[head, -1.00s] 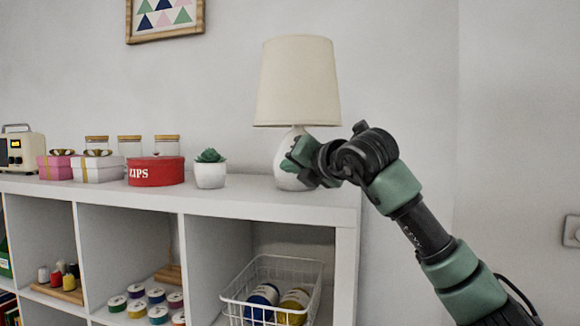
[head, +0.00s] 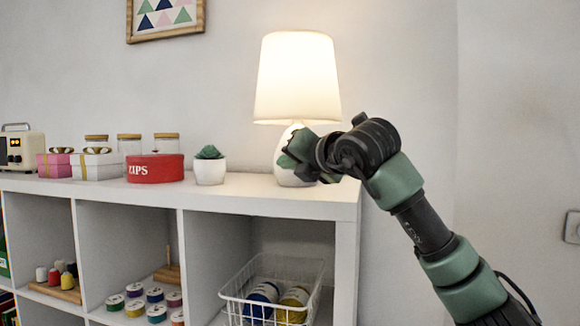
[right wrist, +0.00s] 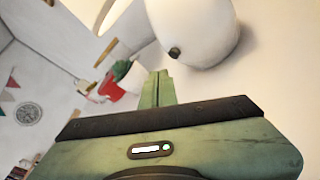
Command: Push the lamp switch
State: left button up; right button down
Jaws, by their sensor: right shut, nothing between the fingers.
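The lamp (head: 298,85) stands at the right end of the white cabinet top. Its shade glows, so it is lit. Its white rounded base (head: 283,165) is partly hidden behind my right gripper (head: 292,160) in the head view. In the right wrist view the lamp base (right wrist: 200,25) is at the top, with a small dark knob, the switch (right wrist: 175,52), on it. My right gripper's closed fingers (right wrist: 157,80) are shut and empty, with their tips just below and left of the switch; I cannot tell whether they touch. My left gripper is not in view.
On the cabinet top (head: 240,190), left of the lamp, stand a potted succulent (head: 210,168), a red ZIPS tin (head: 156,168), gift boxes (head: 98,166), glass jars and a radio (head: 20,150). A wire basket (head: 270,290) sits in a compartment below. The wall is close behind.

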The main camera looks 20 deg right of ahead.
jog(key=s+a+b, duration=0.2)
jog(key=s, duration=0.1)
jog(key=shift+a+f, duration=0.1)
jog(key=shift+s+a, duration=0.3)
jog(key=shift+s, duration=0.15)
dwell(1.8)
